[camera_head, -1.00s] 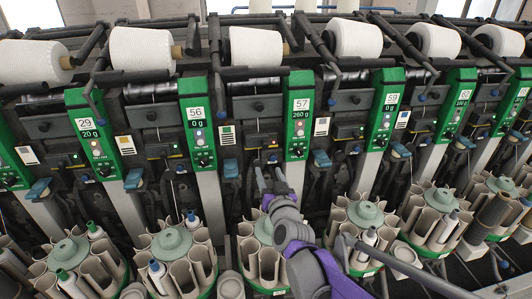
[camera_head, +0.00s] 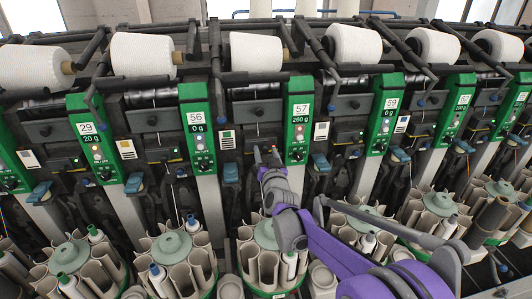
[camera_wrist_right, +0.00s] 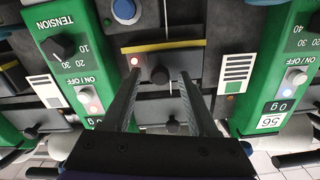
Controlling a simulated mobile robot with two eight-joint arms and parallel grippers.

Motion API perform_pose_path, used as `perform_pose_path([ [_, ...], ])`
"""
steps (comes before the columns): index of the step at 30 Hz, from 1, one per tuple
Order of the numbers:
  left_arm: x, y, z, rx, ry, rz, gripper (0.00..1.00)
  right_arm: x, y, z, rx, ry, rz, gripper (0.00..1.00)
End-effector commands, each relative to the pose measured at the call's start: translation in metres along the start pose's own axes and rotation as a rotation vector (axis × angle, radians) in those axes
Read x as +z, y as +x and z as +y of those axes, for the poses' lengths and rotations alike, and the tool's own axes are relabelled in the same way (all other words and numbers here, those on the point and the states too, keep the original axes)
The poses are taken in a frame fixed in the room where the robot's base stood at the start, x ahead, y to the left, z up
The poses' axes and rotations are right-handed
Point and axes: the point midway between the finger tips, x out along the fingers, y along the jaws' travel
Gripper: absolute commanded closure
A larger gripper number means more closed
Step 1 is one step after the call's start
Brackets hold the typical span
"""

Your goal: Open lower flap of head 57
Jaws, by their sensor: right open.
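Head 57 has a green panel (camera_head: 297,118) with the number 57 and a 260 g display. Left of it is the head's dark front, with a dark cover (camera_wrist_right: 172,60) that has a yellow strip, a small knob and a lit red light. I cannot tell for sure which dark part is the lower flap. My right gripper (camera_head: 267,152) is in front of this dark front, between panels 56 and 57. In the wrist view, which is upside down, its two fingers (camera_wrist_right: 160,76) are apart, either side of the knob, with nothing held. Contact cannot be told. My left gripper is out of view.
The green panel of head 56 (camera_head: 196,125) stands to the left and that of head 59 (camera_head: 384,115) to the right. White yarn cones (camera_head: 256,52) lie above. Round bobbin magazines (camera_head: 174,245) stand below, one close under my right arm.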

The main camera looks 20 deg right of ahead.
Motion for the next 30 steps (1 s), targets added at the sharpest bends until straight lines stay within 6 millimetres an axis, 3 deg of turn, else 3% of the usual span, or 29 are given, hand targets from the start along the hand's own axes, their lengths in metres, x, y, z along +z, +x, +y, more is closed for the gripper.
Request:
perform_pose_path([
  [5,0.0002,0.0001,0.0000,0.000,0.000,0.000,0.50,0.0001,-0.0002,0.0001,0.000,0.000,0.000,0.42],
  [15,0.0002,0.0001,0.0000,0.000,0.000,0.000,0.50,0.0000,-0.0005,-0.0001,0.000,0.000,0.000,1.00],
  [30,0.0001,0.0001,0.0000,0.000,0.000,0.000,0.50,0.0000,-0.0006,-0.0001,0.000,0.000,0.000,1.00],
])
